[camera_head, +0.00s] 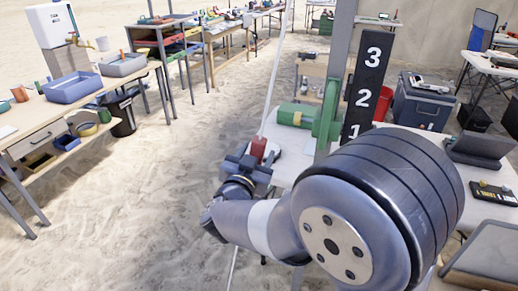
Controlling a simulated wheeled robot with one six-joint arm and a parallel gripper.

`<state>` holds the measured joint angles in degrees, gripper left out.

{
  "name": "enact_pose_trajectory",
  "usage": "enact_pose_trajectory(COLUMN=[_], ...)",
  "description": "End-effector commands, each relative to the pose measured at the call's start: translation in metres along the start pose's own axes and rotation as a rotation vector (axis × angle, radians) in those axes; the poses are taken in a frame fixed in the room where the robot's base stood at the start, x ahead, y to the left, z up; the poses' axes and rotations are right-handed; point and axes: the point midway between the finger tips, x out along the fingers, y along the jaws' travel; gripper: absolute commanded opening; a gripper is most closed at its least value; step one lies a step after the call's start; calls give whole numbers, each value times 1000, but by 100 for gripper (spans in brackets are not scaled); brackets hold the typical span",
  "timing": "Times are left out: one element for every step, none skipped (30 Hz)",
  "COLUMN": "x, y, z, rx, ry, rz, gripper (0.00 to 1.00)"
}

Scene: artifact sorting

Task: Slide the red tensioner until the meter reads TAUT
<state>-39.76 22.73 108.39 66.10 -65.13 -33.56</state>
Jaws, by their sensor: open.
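The red tensioner (259,147) is a small red block on a pale line that runs from the top of the view down past my gripper. My gripper (254,164) is open and just below the tensioner in the picture. The fingers appear close to it, but I cannot tell whether they touch it or stand around it. The tensioner's lower part is partly hidden by the gripper. No meter reading TAUT can be made out.
A green post with a green drum (296,115) and a black board (367,85) numbered 3, 2, 1 stand right of the line. A left bench (30,135) holds blue basins. A dark cooler (425,103) stands at right. Sandy floor lies open at left.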

Motion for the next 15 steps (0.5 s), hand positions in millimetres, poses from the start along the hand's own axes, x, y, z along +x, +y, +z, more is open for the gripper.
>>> enact_pose_trajectory(x=[8, 11, 15, 18, 20, 22, 22, 23, 24, 24, 24, 24, 24, 24, 24], y=[1, 0, 0, 0, 0, 0, 0, 0, 0, 0, 0, 0, 0, 0, 0], z=[0, 0, 0, 0, 0, 0, 0, 0, 0, 0, 0, 0, 0, 0, 0], rx=[0, -1, -1, 0, 0, 0, 0, 0, 0, 0, 0, 0, 0, 0, 0], ry=[0, -1, 0, 0, 1, 0, 0, -1, -1, -1, -1, -1, -1, -1, -1], rz=[4, 2, 2, 2, 2, 1, 1, 0, 0, 0, -1, -1, -1, -1, -1], gripper=[53, 53, 53, 53, 53, 53, 53, 53, 53, 53, 53, 53, 53, 53, 53])
